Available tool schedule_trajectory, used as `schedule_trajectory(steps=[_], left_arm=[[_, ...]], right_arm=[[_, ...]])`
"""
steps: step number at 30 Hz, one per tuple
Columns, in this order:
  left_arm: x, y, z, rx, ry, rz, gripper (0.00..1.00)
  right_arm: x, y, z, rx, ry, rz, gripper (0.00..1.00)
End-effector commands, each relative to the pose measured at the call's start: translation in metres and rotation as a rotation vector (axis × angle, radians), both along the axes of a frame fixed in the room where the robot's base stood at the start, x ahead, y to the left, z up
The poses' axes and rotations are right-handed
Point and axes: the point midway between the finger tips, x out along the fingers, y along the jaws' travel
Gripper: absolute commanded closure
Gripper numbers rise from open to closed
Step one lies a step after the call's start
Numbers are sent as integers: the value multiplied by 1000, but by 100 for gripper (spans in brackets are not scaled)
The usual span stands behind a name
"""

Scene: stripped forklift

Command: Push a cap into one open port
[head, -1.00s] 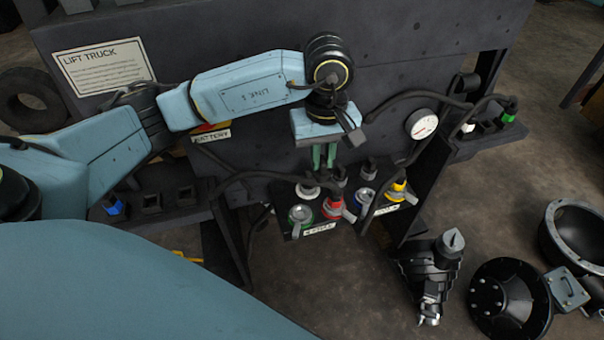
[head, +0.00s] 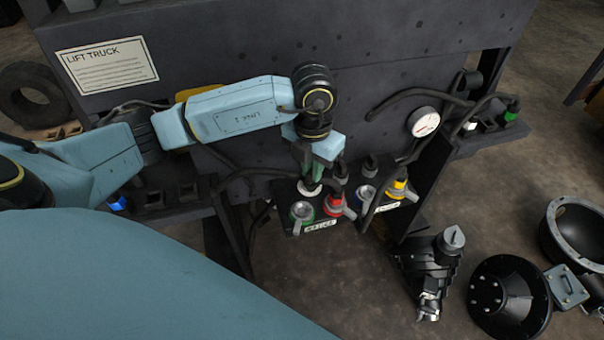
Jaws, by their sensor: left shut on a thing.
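My right gripper is out of view.
Black hoses (head: 250,175) loop around the block. Side shelves hold a blue piece (head: 116,203) at left and a green one (head: 510,112) at right. Loose dark machine parts (head: 510,297) lie on the floor at right.

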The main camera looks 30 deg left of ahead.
Motion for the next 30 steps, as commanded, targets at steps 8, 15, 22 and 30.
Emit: schedule_trajectory(steps=[8, 15, 22, 30], left_arm=[[-3, 7, -11, 5, 7, 503, 100], [-5, 12, -20, 8, 10, 933, 100], [-8, 17, -28, 12, 10, 1275, 100], [-9, 19, -32, 12, 10, 1445, 100]], right_arm=[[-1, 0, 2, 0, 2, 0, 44], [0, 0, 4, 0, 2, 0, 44], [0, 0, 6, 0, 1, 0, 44], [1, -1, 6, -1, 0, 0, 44]])
